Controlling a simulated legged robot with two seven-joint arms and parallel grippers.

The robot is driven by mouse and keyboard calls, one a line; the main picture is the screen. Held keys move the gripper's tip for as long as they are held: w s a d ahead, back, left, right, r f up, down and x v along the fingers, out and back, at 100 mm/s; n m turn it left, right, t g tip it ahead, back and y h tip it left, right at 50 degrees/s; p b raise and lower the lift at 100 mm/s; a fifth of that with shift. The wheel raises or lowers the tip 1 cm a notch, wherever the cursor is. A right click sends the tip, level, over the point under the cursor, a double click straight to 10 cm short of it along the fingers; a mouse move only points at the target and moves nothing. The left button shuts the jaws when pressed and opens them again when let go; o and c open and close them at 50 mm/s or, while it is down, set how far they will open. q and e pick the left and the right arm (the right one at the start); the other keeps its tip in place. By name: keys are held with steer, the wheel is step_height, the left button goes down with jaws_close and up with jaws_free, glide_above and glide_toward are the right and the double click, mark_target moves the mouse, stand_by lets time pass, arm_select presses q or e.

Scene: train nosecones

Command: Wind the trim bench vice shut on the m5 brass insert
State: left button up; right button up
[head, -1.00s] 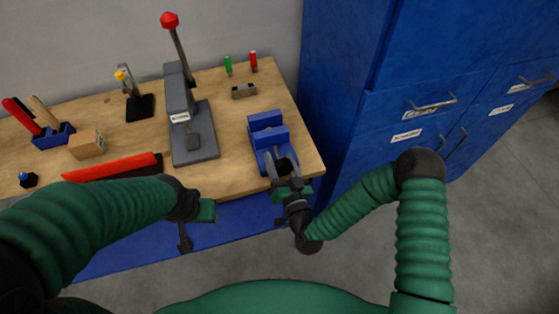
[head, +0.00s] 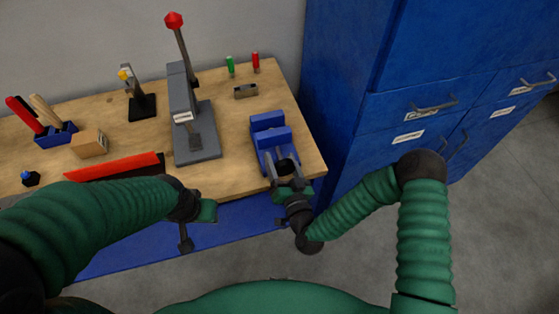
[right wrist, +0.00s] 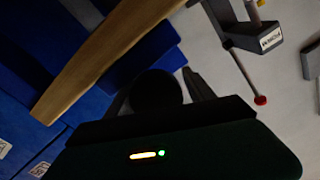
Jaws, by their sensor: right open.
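The blue trim bench vice (head: 270,137) stands at the right front corner of the bench, its two blue jaw blocks towards the back. In the right wrist view the blue vice (right wrist: 122,62) is dim and partly hidden. My right gripper (head: 285,165) is open at the front of the vice, with a finger on each side of a dark round knob (right wrist: 155,91). I cannot tell whether the fingers touch the knob. The brass insert cannot be made out. My left gripper (head: 190,225) hangs at the bench's front edge; its jaw opening is unclear.
On the wooden bench (head: 238,143), a grey arbor press (head: 197,145) with a red-tipped lever stands left of the vice. A small grey block (head: 245,91) lies behind the vice. A blue cabinet (head: 350,110) stands close on the right.

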steer(key=shift+d+f, duration=0.25)
steer(key=shift+f, duration=0.1)
